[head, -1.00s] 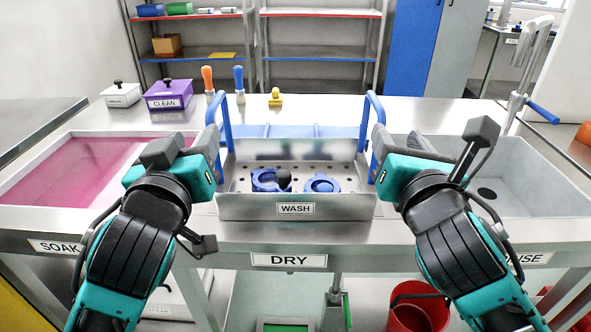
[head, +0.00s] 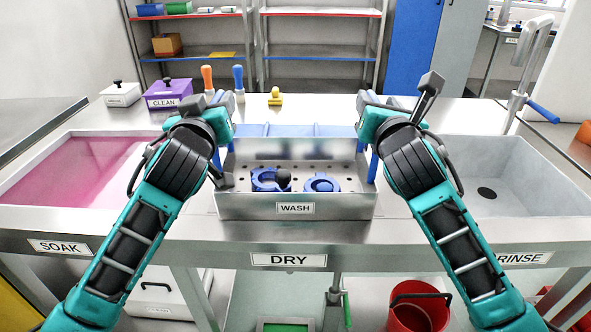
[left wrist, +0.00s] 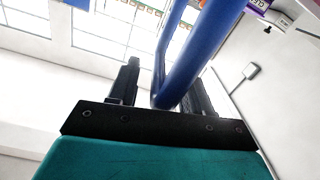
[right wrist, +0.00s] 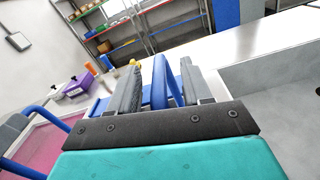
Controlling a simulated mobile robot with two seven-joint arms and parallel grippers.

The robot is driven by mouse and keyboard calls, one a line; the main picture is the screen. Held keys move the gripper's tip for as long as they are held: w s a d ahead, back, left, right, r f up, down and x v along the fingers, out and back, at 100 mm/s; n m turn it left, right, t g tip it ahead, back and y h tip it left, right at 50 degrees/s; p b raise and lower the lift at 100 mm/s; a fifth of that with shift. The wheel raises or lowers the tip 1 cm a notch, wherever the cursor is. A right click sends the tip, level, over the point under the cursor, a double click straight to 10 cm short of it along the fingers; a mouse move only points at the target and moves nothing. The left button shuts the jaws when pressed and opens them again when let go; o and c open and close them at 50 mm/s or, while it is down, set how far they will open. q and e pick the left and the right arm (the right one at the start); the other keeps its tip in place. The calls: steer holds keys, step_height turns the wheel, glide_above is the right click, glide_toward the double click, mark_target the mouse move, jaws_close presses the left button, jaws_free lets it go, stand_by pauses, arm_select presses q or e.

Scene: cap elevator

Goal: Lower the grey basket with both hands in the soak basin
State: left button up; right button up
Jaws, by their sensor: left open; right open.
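The grey basket (head: 240,207), marked WASH, stands on the middle of the counter with blue ring-shaped parts (head: 322,184) and a dark round knob inside. Its two blue side handles are partly hidden by my grippers in the head view. My left gripper (head: 226,99) is open at the left handle; in the left wrist view the blue handle (left wrist: 195,60) stands between the fingers. My right gripper (head: 364,98) is open at the right handle; in the right wrist view the blue handle (right wrist: 159,82) lies between its fingers. The soak basin (head: 40,172), with pink liquid, is at the left.
An empty grey rinse basin (head: 530,175) is at the right. Behind stand a white box (head: 120,95), a purple CLEAN box (head: 168,94), an orange-handled tool (head: 207,77), a blue-handled tool (head: 239,77) and a yellow item (head: 275,97).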

arm_select(q)
steer(key=shift+c, duration=0.2)
arm_select(e)
steer(key=shift+c, duration=0.2)
arm_select(q)
jaws_close()
arm_select(e)
jaws_close()
arm_select(q)
steer(key=shift+d, duration=0.15)
arm_select(e)
steer(key=shift+a, duration=0.15)
stand_by(0.4)
arm_select(q)
steer(key=shift+r, duration=0.3)
arm_select(e)
steer(key=shift+r, duration=0.3)
